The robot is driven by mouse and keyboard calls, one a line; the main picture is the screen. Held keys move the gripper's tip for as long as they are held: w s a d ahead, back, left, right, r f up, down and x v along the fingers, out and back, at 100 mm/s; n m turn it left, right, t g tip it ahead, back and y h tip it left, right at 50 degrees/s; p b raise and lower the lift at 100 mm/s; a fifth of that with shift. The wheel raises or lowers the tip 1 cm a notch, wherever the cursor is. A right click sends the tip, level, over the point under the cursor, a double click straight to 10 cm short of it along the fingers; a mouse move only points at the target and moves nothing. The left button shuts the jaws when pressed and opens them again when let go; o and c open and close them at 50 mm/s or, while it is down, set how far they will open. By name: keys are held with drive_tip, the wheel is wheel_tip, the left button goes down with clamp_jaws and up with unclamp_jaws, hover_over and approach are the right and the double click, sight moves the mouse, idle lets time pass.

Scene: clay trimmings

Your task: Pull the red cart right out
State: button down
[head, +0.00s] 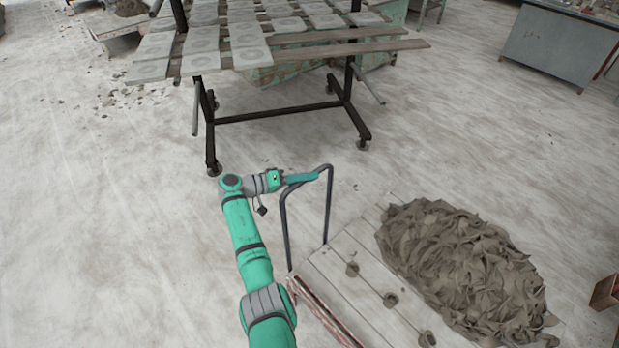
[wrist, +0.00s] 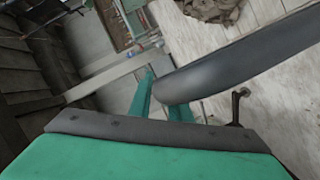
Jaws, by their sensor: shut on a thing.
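The cart (head: 318,309) stands at the bottom right of the head view, with a reddish side edge and a pale plank deck. A heap of grey-brown clay trimmings (head: 460,265) lies on the deck. My gripper (head: 312,177) is at the top bar of the handle and is shut on it. In the wrist view the dark handle bar (wrist: 240,62) runs between the teal fingers of my gripper (wrist: 160,98). The cart's lower parts and wheels are hidden.
A wheeled black-framed rack (head: 280,115) with boards of grey tiles (head: 245,30) stands just beyond the handle. A grey cabinet (head: 560,48) is at the far right. A brown box-like thing (head: 605,292) is at the right edge. The floor at left is mostly clear.

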drive_tip(key=shift+d, duration=0.35)
drive_tip(key=c, duration=1.6)
unclamp_jaws()
drive_tip(key=shift+w, duration=0.1)
drive_tip(key=shift+c, duration=0.2)
drive_tip(key=shift+a, duration=0.1)
drive_tip(key=v, duration=1)
drive_tip(key=shift+a, duration=0.35)
drive_tip(key=shift+r, duration=0.1)
